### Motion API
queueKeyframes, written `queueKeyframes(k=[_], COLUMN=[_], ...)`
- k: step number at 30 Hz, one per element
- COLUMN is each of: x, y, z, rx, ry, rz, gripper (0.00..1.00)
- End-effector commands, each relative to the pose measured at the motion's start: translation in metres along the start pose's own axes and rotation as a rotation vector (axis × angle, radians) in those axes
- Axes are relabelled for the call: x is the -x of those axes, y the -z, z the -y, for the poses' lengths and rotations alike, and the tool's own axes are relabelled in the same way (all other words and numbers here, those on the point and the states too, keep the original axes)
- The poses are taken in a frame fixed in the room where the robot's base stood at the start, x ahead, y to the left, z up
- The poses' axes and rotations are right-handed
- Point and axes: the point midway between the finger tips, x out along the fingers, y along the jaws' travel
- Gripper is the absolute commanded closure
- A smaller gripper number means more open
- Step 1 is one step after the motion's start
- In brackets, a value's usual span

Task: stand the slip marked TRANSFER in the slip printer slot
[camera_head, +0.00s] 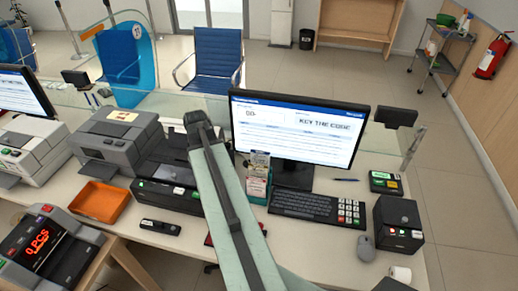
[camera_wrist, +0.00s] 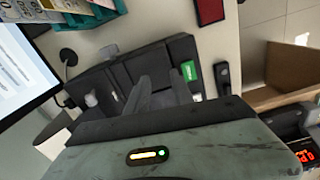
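A rack of slips (camera_head: 258,174) stands on the counter left of the keyboard. It also shows at the top left of the wrist view (camera_wrist: 68,8), with several slips and teal edges. No slip reads as TRANSFER at this size. A low black machine with a green panel (camera_head: 160,192) lies left of my arm and looks like the slip printer. It also shows beneath my gripper in the wrist view (camera_wrist: 118,75); I cannot make out its slot. My gripper (camera_wrist: 160,77) has its two grey fingers apart, with nothing seen between them. My arm hides part of the counter.
A monitor (camera_head: 300,128) reading KEY THE CODE stands behind a keyboard (camera_head: 305,206). A grey machine (camera_head: 112,143), an orange tray (camera_head: 99,202) and a counter display reading 0 PCS (camera_head: 40,247) are at left. A small black box (camera_head: 397,226) stands at right.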

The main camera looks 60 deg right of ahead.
Motion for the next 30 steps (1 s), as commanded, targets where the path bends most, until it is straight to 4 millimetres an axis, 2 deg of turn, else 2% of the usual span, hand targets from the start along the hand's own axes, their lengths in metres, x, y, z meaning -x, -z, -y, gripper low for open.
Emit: queueKeyframes(k=[1, 3, 6, 9, 13, 20, 23, 30], x=[0.013, 0.019, 0.024, 0.027, 0.027, 0.019, 0.006, -0.036], y=[-0.035, -0.079, -0.124, -0.151, -0.165, -0.166, -0.165, -0.165], z=[-0.035, -0.07, -0.099, -0.113, -0.12, -0.12, -0.12, -0.12], rx=[0.003, 0.036, 0.07, 0.092, 0.104, 0.106, 0.106, 0.105], ry=[0.001, 0.001, 0.002, 0.002, 0.002, 0.002, 0.002, 0.002], rz=[0.0, 0.001, 0.001, 0.001, 0.001, 0.001, 0.001, 0.001], gripper=[0.72, 0.72, 0.72, 0.72, 0.72, 0.72, 0.72, 0.72])
